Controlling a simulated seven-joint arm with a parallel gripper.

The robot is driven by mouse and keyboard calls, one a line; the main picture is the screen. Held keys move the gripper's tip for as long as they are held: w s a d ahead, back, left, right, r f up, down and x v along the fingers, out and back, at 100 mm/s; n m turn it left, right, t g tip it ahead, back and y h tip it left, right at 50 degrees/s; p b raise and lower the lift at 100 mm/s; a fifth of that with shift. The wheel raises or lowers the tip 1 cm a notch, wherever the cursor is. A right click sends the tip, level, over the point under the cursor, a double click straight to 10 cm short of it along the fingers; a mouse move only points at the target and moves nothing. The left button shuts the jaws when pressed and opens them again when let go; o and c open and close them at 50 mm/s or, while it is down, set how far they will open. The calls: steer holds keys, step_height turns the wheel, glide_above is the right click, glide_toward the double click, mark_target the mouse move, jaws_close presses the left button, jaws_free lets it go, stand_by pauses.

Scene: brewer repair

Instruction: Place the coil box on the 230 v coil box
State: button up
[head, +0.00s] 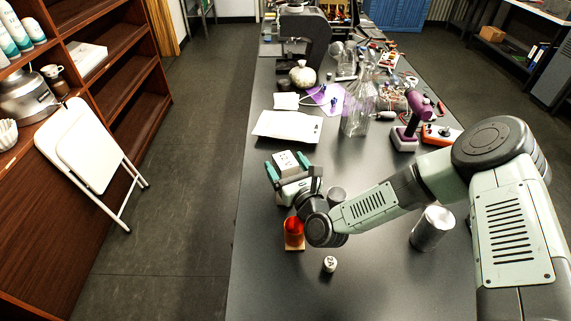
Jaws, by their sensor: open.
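My gripper (287,168) is at the middle left of the table, with its two teal fingertips spread apart. A white box (288,160) with a dark mark on top sits between or just beyond the fingertips. The mark is too small to read, so I cannot tell whether this is the coil box or the 230 V coil box. I cannot tell whether the fingers touch it. My wrist hides what is underneath and close behind the gripper. No second box with a readable 230 V label shows.
An orange-red cylinder on a wooden base (294,233) and a small white marked cap (329,264) are in front of my gripper. A white tray (287,127), a glass flask (357,112) and a purple tool (409,118) stand behind.

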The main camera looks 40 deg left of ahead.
steer(key=v, duration=1.1)
steer(key=shift+d, duration=0.1)
steer(key=w+d+r+n+h, duration=0.65)
steer(key=d+n, duration=0.25)
steer(key=d, duration=0.2)
steer(key=w+d+r+n+h, duration=0.6)
steer(key=w+d+n, duration=0.1)
steer(key=d+n, duration=0.25)
steer(key=s+d+r+n+h, duration=0.2)
steer(key=s+d+r+h, duration=0.25)
steer(key=d+r, duration=0.85)
steer(key=s+d+r+n, duration=0.1)
steer(key=s+d+r, duration=0.1)
steer(key=s, duration=0.6)
steer(key=s+d+r+n+g, duration=0.1)
steer(key=s+d+r, duration=0.2)
steer(key=s+r, duration=0.2)
steer(key=s, duration=0.2)
steer(key=shift+s+r, duration=0.3)
steer(key=shift+s, duration=0.1)
